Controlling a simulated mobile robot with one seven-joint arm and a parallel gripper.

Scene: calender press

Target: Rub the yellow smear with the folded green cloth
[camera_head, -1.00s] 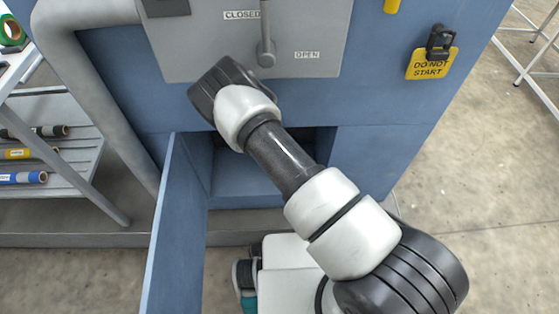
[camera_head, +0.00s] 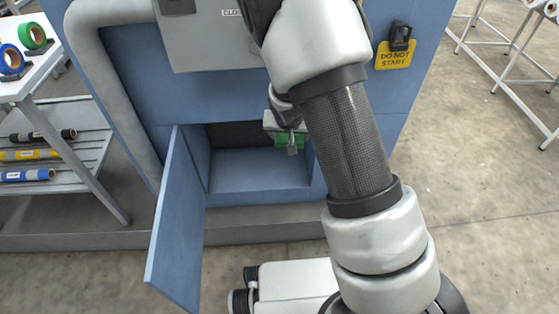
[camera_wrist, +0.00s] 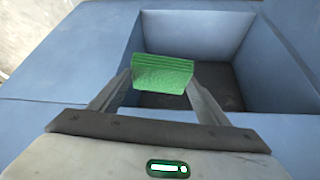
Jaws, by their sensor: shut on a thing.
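My gripper (camera_wrist: 160,82) is shut on the folded green cloth (camera_wrist: 162,72), which sits between the fingertips in the wrist view. In the head view the green cloth (camera_head: 290,139) shows at my gripper (camera_head: 291,147), in front of the right part of the open compartment (camera_head: 255,176). In the wrist view the compartment (camera_wrist: 195,32) lies beyond the cloth, with pale blue walls and a dark grey surface inside. The cloth appears apart from these surfaces. I see no yellow smear in either view. My arm hides part of the machine.
The open blue door (camera_head: 176,225) stands out to the left of the compartment. A padlocked yellow "DO NOT START" tag (camera_head: 394,55) hangs at the upper right. A rack with rolls (camera_head: 35,155) stands at the left.

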